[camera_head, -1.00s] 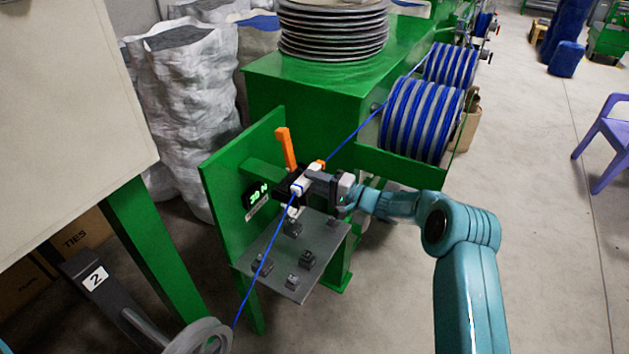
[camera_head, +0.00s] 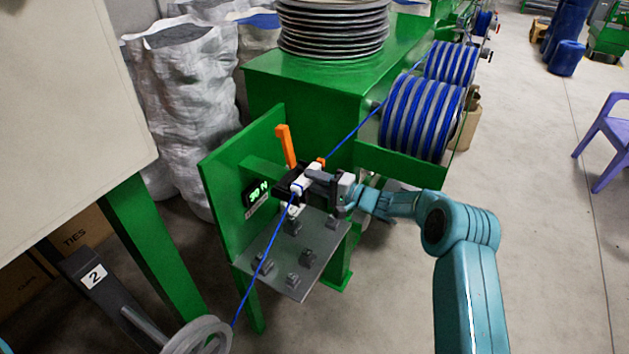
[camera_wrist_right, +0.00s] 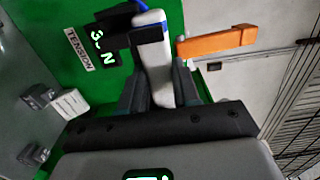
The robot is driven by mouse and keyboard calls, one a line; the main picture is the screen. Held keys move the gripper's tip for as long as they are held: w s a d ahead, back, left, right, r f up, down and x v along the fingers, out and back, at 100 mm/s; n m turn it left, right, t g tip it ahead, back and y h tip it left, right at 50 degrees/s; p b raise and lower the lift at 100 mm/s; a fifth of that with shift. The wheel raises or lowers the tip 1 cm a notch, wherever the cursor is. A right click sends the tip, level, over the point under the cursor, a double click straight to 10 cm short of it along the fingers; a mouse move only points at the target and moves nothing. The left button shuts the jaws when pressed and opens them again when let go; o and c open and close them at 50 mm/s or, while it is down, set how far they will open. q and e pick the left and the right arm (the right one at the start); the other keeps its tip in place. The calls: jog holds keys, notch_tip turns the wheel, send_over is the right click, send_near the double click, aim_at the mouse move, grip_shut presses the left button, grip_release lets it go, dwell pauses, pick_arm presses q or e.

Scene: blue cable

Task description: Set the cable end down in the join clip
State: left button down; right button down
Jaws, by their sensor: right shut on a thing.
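The blue cable (camera_head: 268,254) runs from the spool at the back, past my right gripper and down to a grey reel at the bottom. My right gripper (camera_head: 306,183) is at the green tension stand, shut on a white piece (camera_wrist_right: 155,62) that the blue cable meets at its top in the right wrist view. Whether this piece is the cable end cannot be told. Several small dark clips (camera_head: 292,226) stand on the grey plate (camera_head: 285,278) below the gripper; which one is the join clip is unclear. My left gripper is not in view.
An orange lever (camera_head: 286,147) rises beside the gripper, near a tension display (camera_head: 257,192) on the green panel. Blue cable spools (camera_head: 422,118) stand behind on the right. A grey reel (camera_head: 200,337) sits at the bottom. Open floor lies to the right.

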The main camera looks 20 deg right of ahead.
jog(key=c, duration=0.7)
grip_release()
jog(key=shift+c, duration=0.2)
